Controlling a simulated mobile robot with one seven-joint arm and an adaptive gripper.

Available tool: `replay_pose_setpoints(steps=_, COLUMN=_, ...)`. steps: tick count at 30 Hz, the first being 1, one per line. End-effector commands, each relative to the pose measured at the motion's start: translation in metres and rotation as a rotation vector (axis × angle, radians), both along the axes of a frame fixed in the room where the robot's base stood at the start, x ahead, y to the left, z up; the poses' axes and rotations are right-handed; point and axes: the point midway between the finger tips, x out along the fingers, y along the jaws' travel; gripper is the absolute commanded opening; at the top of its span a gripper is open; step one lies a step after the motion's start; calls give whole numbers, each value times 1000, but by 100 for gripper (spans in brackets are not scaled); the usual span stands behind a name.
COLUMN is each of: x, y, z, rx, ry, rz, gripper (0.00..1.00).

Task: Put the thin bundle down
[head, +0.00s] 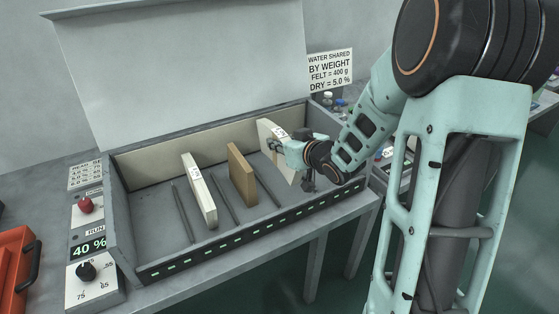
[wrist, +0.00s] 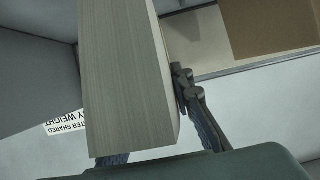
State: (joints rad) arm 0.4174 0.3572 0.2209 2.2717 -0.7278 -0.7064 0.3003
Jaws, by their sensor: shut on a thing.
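The thin bundle, a pale upright slab with a written label (head: 268,139), is in my gripper (head: 284,149) at the right end of a grey open box (head: 122,227). In the wrist view the bundle (wrist: 128,80) shows its long pale edge between the fingers. One dark finger (wrist: 186,88) lies against its right side; the other is mostly hidden behind it. The bundle's lower end is inside the box, near its floor; I cannot tell whether it touches.
A brown slab (head: 241,175) and a white labelled slab (head: 199,190) stand to the left in the box. Dark thin bars (head: 182,215) lie on its floor between them. The raised lid (head: 185,65) stands behind. A control panel (head: 88,240) reads 40 % at the left.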

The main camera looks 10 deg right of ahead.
Motion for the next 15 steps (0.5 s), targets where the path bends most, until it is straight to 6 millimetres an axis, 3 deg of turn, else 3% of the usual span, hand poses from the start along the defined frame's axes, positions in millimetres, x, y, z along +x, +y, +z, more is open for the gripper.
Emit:
replay_pose_setpoints(steps=10, x=0, y=1, z=-37, rx=3, ry=-2, rz=-1, gripper=0)
replay_pose_setpoints(steps=15, x=1, y=0, z=-39, rx=-1, ry=-5, rz=0, gripper=0)
